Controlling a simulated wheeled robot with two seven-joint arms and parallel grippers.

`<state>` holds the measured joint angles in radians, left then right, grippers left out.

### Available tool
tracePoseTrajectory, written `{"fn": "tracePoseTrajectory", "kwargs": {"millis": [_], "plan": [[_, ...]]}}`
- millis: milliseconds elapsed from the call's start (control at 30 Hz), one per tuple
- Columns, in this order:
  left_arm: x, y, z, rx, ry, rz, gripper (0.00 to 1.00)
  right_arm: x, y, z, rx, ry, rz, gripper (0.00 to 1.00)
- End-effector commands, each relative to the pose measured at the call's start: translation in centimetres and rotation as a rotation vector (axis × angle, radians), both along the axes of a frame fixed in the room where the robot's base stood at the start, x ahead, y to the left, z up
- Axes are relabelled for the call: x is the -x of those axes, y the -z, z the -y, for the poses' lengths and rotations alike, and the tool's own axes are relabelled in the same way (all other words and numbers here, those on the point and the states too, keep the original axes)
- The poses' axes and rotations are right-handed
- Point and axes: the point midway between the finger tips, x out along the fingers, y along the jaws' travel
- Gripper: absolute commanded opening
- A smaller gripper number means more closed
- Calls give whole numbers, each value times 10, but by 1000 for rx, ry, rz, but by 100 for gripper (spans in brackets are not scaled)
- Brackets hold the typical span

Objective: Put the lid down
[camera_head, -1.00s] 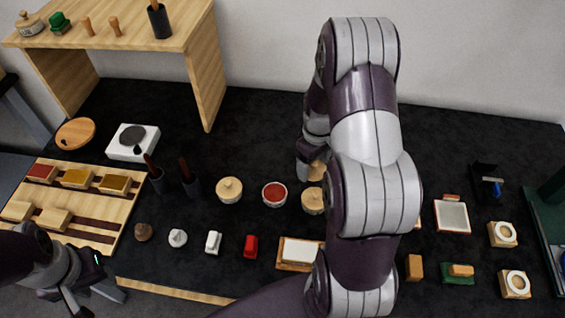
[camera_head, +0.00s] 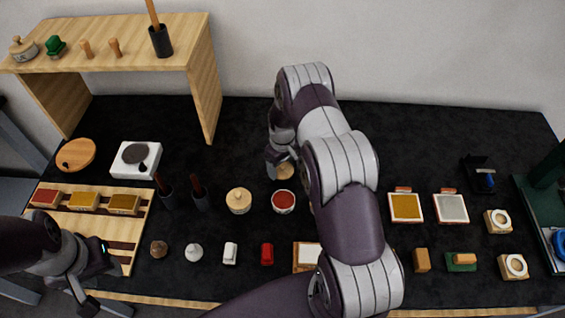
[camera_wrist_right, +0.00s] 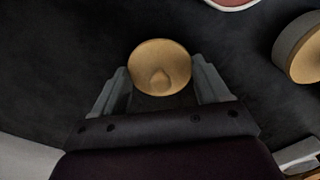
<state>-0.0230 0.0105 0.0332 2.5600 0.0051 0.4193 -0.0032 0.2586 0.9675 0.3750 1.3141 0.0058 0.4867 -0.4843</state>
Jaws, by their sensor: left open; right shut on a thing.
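The lid (camera_head: 285,170) is a round tan wooden disc with a small knob. My right gripper (camera_head: 277,166) is shut on it; the right wrist view shows the lid (camera_wrist_right: 160,64) between the two fingertips. It is just behind an open round pot with red contents (camera_head: 283,201); the pot's edge also shows at the top of the right wrist view (camera_wrist_right: 235,2). I cannot tell whether the lid touches the black table. My left gripper (camera_head: 92,296) is open and empty at the lower left, in front of the wooden tray.
My right arm hides part of the table. Black table (camera_head: 420,140) is clear at the back right. A wooden shelf (camera_head: 120,40) stands back left.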

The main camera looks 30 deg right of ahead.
Motion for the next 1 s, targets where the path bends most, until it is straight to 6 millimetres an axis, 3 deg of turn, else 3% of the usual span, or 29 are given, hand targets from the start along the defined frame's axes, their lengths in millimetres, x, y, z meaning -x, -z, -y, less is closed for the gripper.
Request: {"fn": "tracePoseTrajectory", "kwargs": {"millis": [400,433,500,833,1000], "plan": [[0,4,0,0,0,-1,43,0,11,0,1,0,1,46],[0,2,0,0,0,-1,43,0,9,0,1,0,1,84],[0,1,0,0,0,-1,43,0,9,0,1,0,1,100],[0,1,0,0,0,0,43,0,1,1,1,0,2,100],[0,15,0,0,0,-1,43,-1,-34,1,2,0,7,100]]}}
